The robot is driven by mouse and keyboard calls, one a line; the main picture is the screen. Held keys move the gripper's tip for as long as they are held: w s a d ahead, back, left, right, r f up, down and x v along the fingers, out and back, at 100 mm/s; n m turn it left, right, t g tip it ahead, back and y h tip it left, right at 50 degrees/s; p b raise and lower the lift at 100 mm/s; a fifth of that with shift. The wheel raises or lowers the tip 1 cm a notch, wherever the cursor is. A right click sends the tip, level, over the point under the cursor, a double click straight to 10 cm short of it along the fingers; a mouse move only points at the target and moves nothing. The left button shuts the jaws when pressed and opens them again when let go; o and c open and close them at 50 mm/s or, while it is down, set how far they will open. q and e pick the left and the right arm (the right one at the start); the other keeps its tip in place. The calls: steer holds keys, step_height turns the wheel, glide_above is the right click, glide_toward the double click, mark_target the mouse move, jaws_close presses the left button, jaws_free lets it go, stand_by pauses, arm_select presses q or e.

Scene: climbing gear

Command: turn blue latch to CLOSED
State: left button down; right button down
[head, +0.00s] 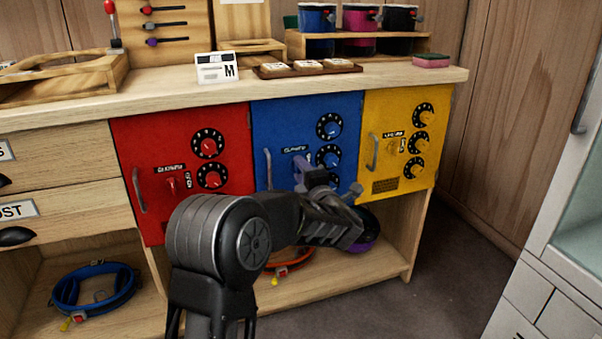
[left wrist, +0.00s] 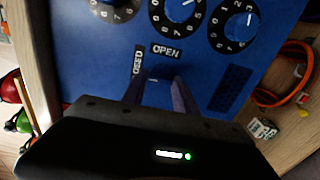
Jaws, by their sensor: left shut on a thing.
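The blue door (head: 305,108) is the middle one of three coloured doors under the counter. It also shows close up in the left wrist view (left wrist: 85,65), with the words OPEN and CLOSED beside its latch. The blue latch (left wrist: 158,74) sits between my left gripper's two fingers, partly covered by them. My left gripper (head: 303,167) is at the latch in the head view and hides most of it there. In the left wrist view, the left gripper (left wrist: 158,93) is shut on the latch. Which word the latch points to is not clear. My right gripper is not in view.
A red door (head: 135,130) stands left of the blue one and a yellow door (head: 385,105) right of it, each with dials and a handle. The blue door's handle (head: 267,168) is close left of the gripper. An orange coil (left wrist: 300,75) lies on the shelf below.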

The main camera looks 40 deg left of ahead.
arm_select(q)
steer(key=c, duration=1)
jaws_free()
steer(key=shift+o, duration=0.2)
steer(key=shift+d, duration=0.1)
steer(key=p+v, duration=0.2)
steer(key=v, duration=0.5)
steer(key=shift+s+d, duration=0.25)
